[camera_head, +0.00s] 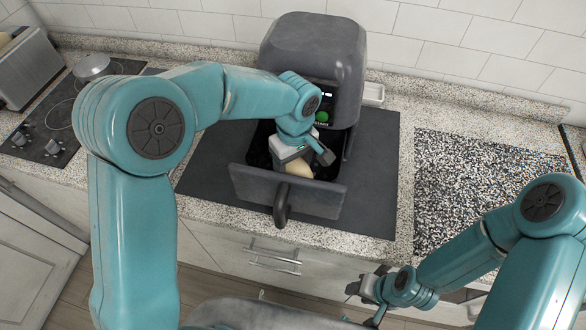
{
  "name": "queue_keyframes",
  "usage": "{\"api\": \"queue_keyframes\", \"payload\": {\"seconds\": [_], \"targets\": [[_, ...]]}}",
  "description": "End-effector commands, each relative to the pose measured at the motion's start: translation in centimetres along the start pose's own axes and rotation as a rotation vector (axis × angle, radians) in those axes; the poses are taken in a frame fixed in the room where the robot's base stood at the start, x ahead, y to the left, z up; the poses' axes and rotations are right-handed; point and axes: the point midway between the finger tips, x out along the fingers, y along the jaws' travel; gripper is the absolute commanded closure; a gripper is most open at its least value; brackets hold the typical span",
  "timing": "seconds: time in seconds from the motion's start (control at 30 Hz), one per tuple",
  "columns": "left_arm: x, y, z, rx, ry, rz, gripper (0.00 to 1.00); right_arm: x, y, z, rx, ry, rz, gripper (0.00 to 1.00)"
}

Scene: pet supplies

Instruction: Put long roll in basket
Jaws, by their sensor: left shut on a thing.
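The basket (252,183) is the dark drawer of a grey air fryer (312,55), pulled out toward me with its handle at the front. My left gripper (302,160) reaches down into the drawer's opening. It is shut on a tan long roll (298,168), of which only part shows above the drawer's front wall. Whether the roll touches the basket floor is hidden. My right gripper (364,302) is low at the front, below the counter edge. It looks open and empty.
The air fryer stands on a dark mat (370,190) on the speckled counter. A speckled black-and-white board (470,190) lies to the right. A cooktop (58,115) with a metal pot (92,66) and a toaster (28,68) are at the left.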

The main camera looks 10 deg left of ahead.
Motion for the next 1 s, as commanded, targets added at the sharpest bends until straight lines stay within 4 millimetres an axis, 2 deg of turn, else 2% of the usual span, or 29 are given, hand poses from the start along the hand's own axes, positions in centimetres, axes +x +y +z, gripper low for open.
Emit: {"api": "queue_keyframes", "payload": {"seconds": [0.1,0.2,0.6,0.63,0.7,1.0], "targets": [[2.0,0.0,0.0,0.002,-0.003,-0.006,0.67,-0.5,-0.2,0.0,0.000,0.000,0.000,0.57],[3.3,0.1,-0.1,0.001,-0.002,-0.004,0.67,-0.6,-0.2,0.0,0.000,0.000,0.000,0.57],[4.1,0.2,-0.1,0.001,0.000,-0.001,0.67,-0.1,-0.1,0.0,0.000,0.000,0.000,0.57],[4.0,0.2,-0.1,0.001,-0.001,-0.001,0.31,-0.3,-0.1,0.0,0.000,0.000,0.000,0.57],[3.9,0.2,-0.1,0.001,-0.001,-0.001,0.10,-0.3,-0.1,0.0,0.000,0.000,0.000,0.57],[3.6,0.2,-0.1,0.001,-0.001,-0.001,0.10,-0.7,-0.2,0.0,0.000,0.000,0.000,0.57]]}}
